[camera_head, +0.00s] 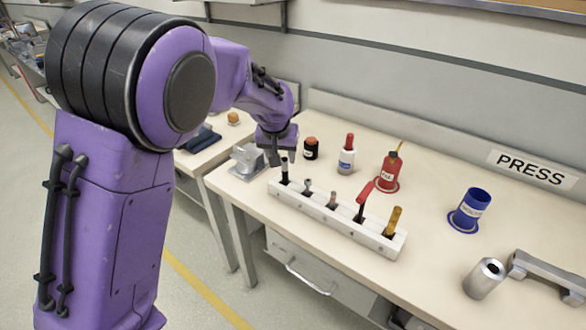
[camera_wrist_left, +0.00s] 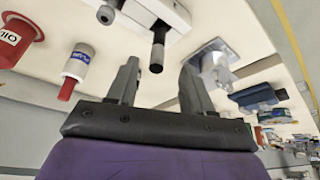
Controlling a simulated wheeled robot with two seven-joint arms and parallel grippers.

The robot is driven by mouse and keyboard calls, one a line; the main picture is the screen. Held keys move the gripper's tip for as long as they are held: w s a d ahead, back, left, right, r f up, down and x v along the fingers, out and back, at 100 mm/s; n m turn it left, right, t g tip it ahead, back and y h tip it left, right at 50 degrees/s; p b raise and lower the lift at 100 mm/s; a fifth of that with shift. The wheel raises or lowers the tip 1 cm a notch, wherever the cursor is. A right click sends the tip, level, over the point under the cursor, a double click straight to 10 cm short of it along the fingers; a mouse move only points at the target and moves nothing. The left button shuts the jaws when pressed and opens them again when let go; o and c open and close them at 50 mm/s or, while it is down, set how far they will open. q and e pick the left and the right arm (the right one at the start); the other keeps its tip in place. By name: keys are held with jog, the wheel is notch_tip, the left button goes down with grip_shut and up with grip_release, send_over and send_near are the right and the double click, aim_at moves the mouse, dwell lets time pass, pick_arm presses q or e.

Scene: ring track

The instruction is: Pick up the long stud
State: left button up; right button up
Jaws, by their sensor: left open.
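A white slotted rack (camera_head: 335,221) lies on the bench and holds several upright parts. A dark rod (camera_head: 284,170), which I take for the long stud, stands in its left end slot. In the left wrist view the dark rod (camera_wrist_left: 158,45) shows beyond the fingertips, roughly in line with the gap between them. My left gripper (camera_head: 276,157) is open and empty, pointing down just behind and left of the rod; its fingers show apart in the wrist view (camera_wrist_left: 158,68). The rod's lower end is hidden in the rack. My right gripper is not in view.
A blue cup (camera_head: 469,209) and metal cylinder (camera_head: 484,279) stand right.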

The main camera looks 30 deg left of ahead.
aim_at(285, 170)
pick_arm(q)
jog(key=p+x, duration=0.1)
jog(key=x, duration=0.8)
jog(key=shift+w+d+f, duration=0.1)
jog(key=shift+w+f, duration=0.15)
grip_shut()
